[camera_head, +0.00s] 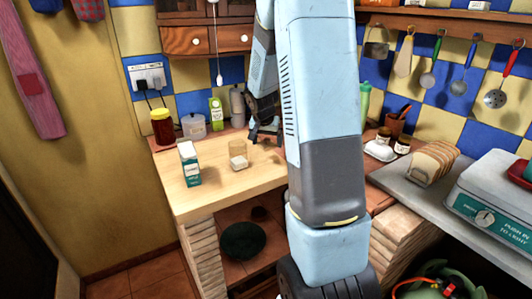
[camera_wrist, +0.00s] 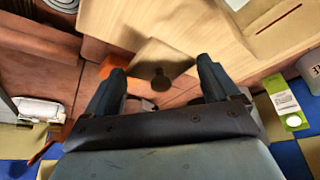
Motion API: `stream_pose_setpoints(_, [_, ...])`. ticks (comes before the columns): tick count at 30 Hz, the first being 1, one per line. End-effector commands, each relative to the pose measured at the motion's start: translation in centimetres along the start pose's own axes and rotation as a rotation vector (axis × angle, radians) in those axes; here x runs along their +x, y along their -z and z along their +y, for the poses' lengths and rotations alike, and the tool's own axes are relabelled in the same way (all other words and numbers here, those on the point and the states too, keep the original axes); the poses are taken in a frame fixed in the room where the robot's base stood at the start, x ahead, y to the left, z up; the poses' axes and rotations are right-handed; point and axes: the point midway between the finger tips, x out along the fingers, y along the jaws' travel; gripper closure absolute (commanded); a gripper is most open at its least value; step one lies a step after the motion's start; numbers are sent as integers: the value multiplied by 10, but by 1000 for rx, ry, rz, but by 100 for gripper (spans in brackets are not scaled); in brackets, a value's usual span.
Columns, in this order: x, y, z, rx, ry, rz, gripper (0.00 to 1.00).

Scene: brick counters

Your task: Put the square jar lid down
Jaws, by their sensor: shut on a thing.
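The square jar lid (camera_wrist: 150,58) is a flat light-wood piece with a round dark knob (camera_wrist: 160,81). In the wrist view it sits between the two fingers of my gripper (camera_wrist: 162,70), which is shut on it. In the head view my gripper (camera_head: 265,135) is over the back right of the wooden counter, partly behind my arm, and the lid cannot be made out clearly. I cannot tell whether the lid touches the counter.
A white and teal carton (camera_head: 189,165) stands left of the jar. The wooden counter's front (camera_head: 215,195) is clear. Right are small jars (camera_head: 402,144) and sliced bread (camera_head: 434,160).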

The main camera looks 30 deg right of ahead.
Motion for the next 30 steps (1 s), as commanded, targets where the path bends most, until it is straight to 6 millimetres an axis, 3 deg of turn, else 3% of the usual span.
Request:
stream_pose_setpoints(6, [32, 9, -6, 0, -1, -1, 40])
stream_pose_setpoints(14, [44, 12, -9, 0, -1, 0, 40])
stream_pose_setpoints(21, [71, 4, -10, -1, -2, -2, 40])
stream_pose_setpoints(30, [76, 2, -10, 1, 0, 1, 40])
